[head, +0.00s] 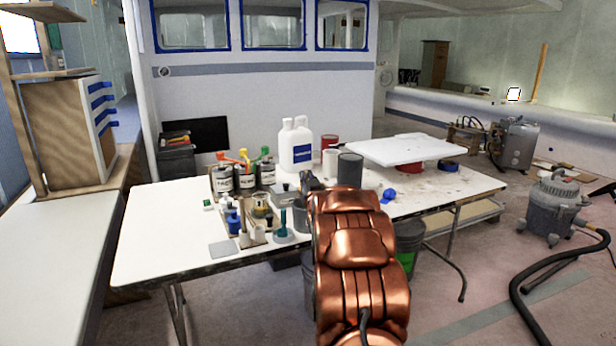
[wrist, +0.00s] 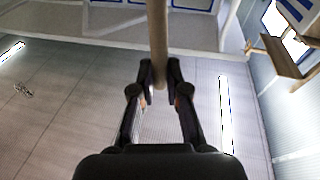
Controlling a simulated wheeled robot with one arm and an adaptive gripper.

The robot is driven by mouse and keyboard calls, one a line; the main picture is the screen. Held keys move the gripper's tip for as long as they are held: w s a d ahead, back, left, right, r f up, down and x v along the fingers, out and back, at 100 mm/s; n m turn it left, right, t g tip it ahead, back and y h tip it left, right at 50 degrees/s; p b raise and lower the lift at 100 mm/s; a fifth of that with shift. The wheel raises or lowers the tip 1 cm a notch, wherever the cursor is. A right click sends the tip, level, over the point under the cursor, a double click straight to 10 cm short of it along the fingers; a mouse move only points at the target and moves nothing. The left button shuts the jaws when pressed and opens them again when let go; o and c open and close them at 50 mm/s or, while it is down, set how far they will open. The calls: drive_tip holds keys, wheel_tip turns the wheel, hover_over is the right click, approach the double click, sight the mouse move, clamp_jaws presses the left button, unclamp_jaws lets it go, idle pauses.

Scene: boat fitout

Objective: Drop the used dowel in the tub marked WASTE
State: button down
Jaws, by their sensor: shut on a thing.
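My gripper (wrist: 160,88) is shut on a light wooden dowel (wrist: 158,35) in the wrist view. The dowel runs from between the fingertips to the top edge of the picture. In the head view my gripper (head: 308,182) is a small dark shape above the table, partly behind my copper arm, and I cannot make out the dowel there. Three dark tubs with white labels, a left one (head: 222,183), a middle one (head: 245,180) and a right one (head: 266,173), stand at the table's back left. I cannot read WASTE on any label.
The white table (head: 150,240) holds a white jug (head: 295,147), a dark grey can (head: 350,170), a white panel (head: 405,149) and small bottles in front of the tubs. A bucket (head: 409,238) stands beneath. A shop vacuum (head: 553,208) and its hose are on the right floor.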

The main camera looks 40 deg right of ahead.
drive_tip(key=c, duration=1.1)
unclamp_jaws()
drive_tip(key=shift+s, duration=0.1)
drive_tip(key=v, duration=1.2)
drive_tip(key=shift+a, duration=0.1)
